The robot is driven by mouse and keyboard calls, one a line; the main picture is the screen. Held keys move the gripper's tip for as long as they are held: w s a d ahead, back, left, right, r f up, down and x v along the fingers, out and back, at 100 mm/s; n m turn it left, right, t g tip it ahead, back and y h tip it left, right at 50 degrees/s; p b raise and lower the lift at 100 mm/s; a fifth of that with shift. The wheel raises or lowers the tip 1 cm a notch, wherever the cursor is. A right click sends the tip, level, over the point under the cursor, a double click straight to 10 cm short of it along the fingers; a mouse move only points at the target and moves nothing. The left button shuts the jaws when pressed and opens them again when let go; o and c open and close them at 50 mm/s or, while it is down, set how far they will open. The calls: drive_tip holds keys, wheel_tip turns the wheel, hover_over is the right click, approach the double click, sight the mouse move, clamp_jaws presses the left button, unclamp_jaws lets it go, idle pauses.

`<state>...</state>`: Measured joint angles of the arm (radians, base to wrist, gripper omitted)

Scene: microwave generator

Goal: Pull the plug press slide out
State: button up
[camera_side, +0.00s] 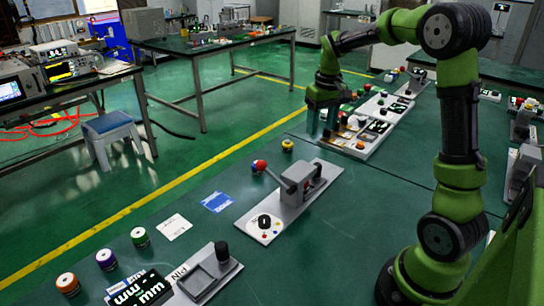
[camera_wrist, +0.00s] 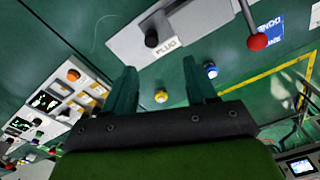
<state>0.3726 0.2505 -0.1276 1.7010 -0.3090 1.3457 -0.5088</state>
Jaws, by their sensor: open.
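The plug press is a grey device on a pale base plate (camera_side: 288,205), with a lever ending in a red ball (camera_side: 258,166). In the wrist view, the plate's near end bears the label PLUG (camera_wrist: 166,47) beside an upright black knob (camera_wrist: 152,38). The red ball of the lever (camera_wrist: 257,42) shows to its right. The slide cannot be told apart clearly from the plate. My gripper (camera_side: 320,132) is beyond the press in the side view, pointing down. In the wrist view its fingers (camera_wrist: 163,82) are apart and empty, clear of the black knob.
A button panel (camera_side: 372,125) lies close to my gripper. A plate marked PIN (camera_side: 228,270) stands at the front.

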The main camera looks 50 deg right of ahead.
sight(318, 165)
drive_tip(key=f, duration=0.5)
drive_tip(key=d+f+n, duration=0.1)
drive_tip(key=f, duration=0.4)
drive_tip(key=d+f+n, duration=0.1)
drive_tip(key=f, duration=0.4)
drive_tip(key=shift+w+f+g, duration=0.35)
drive_tip(key=shift+w+g, duration=0.05)
clamp_jaws()
